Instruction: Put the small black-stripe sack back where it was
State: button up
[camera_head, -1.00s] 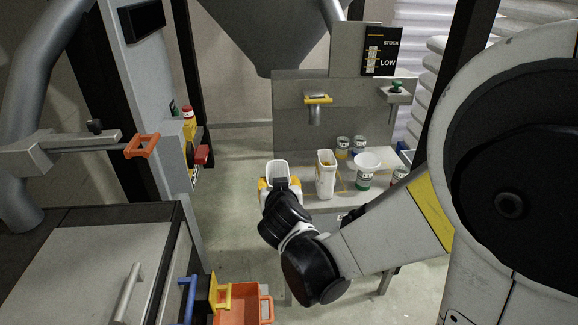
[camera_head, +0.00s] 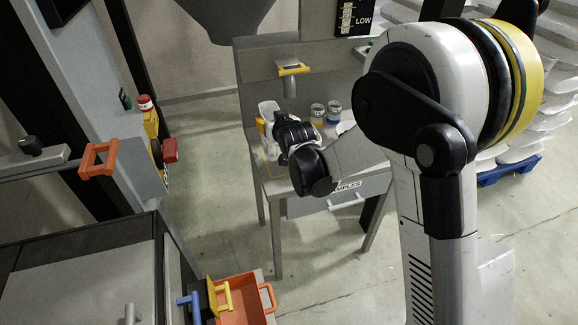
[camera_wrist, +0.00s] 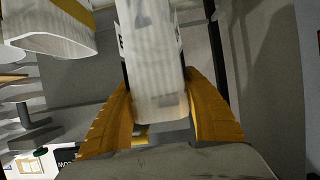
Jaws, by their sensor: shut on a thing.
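My gripper (camera_wrist: 160,115) is shut on a pale, whitish sack (camera_wrist: 155,70), with one orange finger on each side. Small dark marks show at the sack's edges; a full black stripe is not clear. In the head view the held sack (camera_head: 268,108) shows as a white, open-looking top at the left end of the grey bench. My gripper (camera_head: 264,126) is partly hidden by my wrist there. I cannot tell whether the sack touches the bench. A second white sack with a yellow band (camera_wrist: 50,30) is at upper left in the wrist view.
Jars (camera_head: 317,113) stand on the bench just right of my wrist. A yellow-handled spout (camera_head: 292,70) hangs above the bench. An orange bin (camera_head: 243,298) is at lower front. A red-and-yellow fixture (camera_head: 152,125) stands left across open floor.

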aim_at(274, 145)
jog(key=f+b, duration=0.1)
jog(key=f, duration=0.2)
jog(key=f+b, duration=0.2)
jog(key=f, duration=0.1)
jog(key=f+b, duration=0.2)
jog(key=f, duration=0.2)
jog(key=shift+w+d+f, duration=0.1)
jog(key=shift+w, duration=0.25)
jog(key=shift+s, duration=0.1)
jog(key=o, duration=1.4)
jog(key=shift+c, duration=0.2)
